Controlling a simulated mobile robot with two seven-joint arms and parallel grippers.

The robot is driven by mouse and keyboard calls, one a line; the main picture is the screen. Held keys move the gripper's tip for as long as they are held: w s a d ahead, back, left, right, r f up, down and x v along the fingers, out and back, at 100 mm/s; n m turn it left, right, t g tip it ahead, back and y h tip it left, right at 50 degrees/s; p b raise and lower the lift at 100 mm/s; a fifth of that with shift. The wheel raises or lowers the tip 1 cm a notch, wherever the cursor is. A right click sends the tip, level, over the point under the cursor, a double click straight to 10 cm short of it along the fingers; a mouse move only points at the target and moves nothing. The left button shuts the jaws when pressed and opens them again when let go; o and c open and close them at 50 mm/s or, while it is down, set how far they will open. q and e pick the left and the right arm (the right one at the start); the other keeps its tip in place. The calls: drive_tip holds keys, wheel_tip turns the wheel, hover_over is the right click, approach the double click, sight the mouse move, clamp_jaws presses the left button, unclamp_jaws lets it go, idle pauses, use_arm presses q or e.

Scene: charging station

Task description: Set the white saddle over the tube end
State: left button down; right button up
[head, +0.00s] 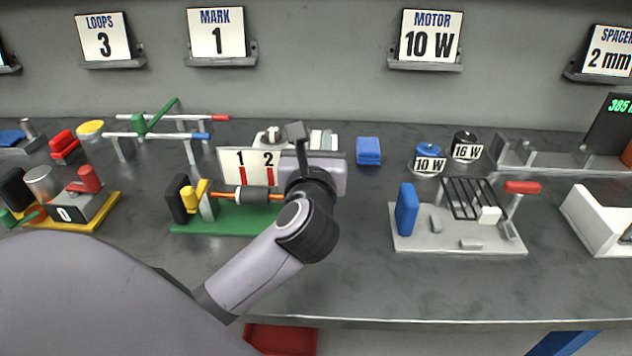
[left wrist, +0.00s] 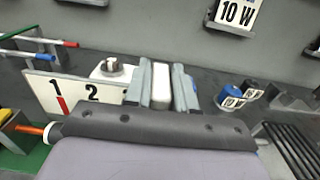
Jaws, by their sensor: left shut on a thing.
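My left gripper (head: 322,140) is over the middle of the bench. In the left wrist view its two grey fingers (left wrist: 160,86) are shut on a white block, which I take to be the white saddle (left wrist: 160,84). At the back left, a rack holds two pale tubes, one with a red end (head: 220,117) and one with a blue end (head: 201,136). An orange tube (head: 228,195) with a dark sleeve lies across the green fixture, left of my gripper. My wrist hides its right part. Which tube end is meant I cannot tell.
A white board marked 1 and 2 (head: 249,167) stands beside my wrist. A white unit with a grey knob (head: 270,138) is behind it. A blue block (head: 368,151) and a grey plate fixture (head: 440,240) are to the right. The bench between is clear.

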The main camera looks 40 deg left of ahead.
use_arm(q)
wheel_tip(320, 180, down, 2)
drive_tip(key=shift+f, duration=0.2)
wheel_tip(320, 180, down, 4)
drive_tip(key=shift+f+b, duration=0.1)
drive_tip(key=shift+b, duration=0.45)
drive_tip(key=shift+f, duration=0.15)
drive_tip(key=shift+f, duration=0.15)
drive_tip(key=c, duration=0.9)
unclamp_jaws()
drive_tip(key=shift+c, duration=0.2)
